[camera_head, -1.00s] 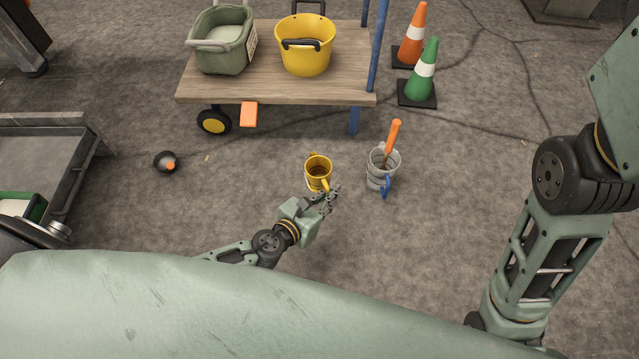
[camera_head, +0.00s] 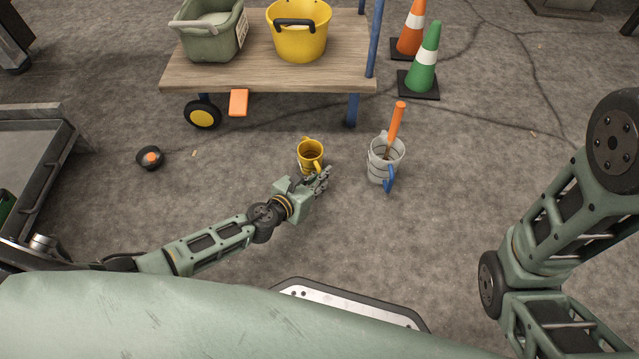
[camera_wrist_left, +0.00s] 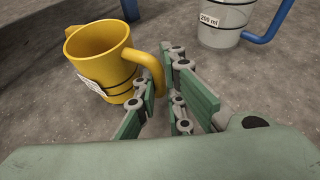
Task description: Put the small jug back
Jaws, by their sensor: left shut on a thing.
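A small yellow jug (camera_head: 308,164) is in front of the trolley. It also shows in the left wrist view (camera_wrist_left: 97,55), leaning a little, with a dark band and a white label. My left gripper (camera_head: 322,177) is shut on its handle, seen between the fingers in the left wrist view (camera_wrist_left: 163,75). I cannot tell whether the jug's base touches the floor. A larger grey jug (camera_head: 379,167) with a blue handle stands to its right, an orange-handled tool inside. Its label in the left wrist view (camera_wrist_left: 225,22) reads 200 ml. My right gripper is out of view.
A wooden-topped trolley (camera_head: 260,77) behind carries a green tub (camera_head: 210,40) and a yellow bucket (camera_head: 298,40). An orange cone (camera_head: 411,40) and a green cone (camera_head: 423,70) stand right of it. A dark bowl (camera_head: 150,164) with something orange lies left. Bare floor surrounds the jugs.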

